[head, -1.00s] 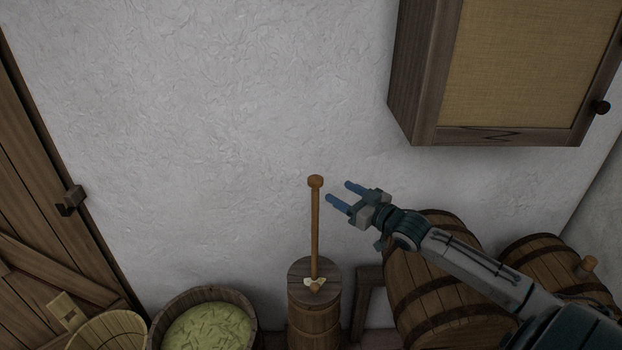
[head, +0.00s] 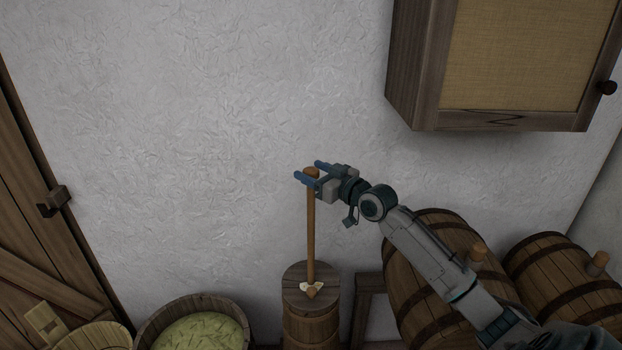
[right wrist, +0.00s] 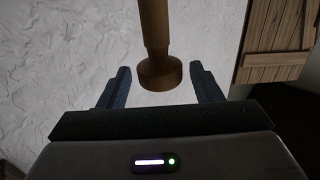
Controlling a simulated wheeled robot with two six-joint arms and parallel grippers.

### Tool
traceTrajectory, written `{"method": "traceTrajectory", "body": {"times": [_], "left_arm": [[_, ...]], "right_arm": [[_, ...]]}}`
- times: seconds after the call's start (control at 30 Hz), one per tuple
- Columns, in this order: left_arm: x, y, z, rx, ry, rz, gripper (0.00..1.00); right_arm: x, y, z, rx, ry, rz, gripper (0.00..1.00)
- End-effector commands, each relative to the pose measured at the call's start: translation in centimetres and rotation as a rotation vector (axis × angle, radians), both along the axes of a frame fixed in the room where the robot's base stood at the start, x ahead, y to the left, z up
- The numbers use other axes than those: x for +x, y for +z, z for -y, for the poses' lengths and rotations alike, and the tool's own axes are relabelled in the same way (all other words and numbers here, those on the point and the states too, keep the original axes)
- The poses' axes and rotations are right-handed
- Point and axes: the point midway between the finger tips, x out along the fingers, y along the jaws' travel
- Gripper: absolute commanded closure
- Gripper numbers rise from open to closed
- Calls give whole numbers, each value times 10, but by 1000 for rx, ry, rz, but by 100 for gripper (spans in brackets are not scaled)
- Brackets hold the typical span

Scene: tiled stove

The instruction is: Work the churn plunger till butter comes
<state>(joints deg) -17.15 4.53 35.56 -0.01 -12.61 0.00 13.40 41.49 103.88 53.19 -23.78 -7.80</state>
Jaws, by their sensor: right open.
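The wooden churn (head: 310,326) stands upright on the floor, with a lid on top. Its plunger rod (head: 311,235) rises upright from the lid to a rounded knob (head: 311,172). Pale bits that look like butter (head: 312,287) lie on the lid around the rod's foot. My right gripper (head: 307,172) is open at the knob, its two blue fingers on either side of it. In the right wrist view the knob (right wrist: 160,74) hangs between the open fingers, with a gap to each. The churn's inside is hidden. My left gripper is not in view.
Large barrels (head: 435,262) lie at the right, behind my right arm. A wall cabinet (head: 490,120) hangs above at the right. A tub with green contents (head: 205,332) stands left of the churn, and a plank door (head: 40,220) is at the far left. The white wall behind is bare.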

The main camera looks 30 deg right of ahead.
Motion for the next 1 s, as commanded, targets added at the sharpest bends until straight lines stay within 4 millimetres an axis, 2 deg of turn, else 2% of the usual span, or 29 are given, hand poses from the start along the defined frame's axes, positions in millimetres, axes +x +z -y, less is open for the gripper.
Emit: {"method": "traceTrajectory", "body": {"times": [0.13, 0.47, 0.77, 1.0], "left_arm": [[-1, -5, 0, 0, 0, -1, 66], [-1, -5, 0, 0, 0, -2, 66], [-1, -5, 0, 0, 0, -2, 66], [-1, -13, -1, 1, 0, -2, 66]], "right_arm": [[8, 0, -2, 2, 1, 1, 41], [9, 0, -3, 0, 1, -1, 41], [9, 0, -3, 0, 1, 0, 100], [9, -9, -3, 0, 1, 0, 100]]}}
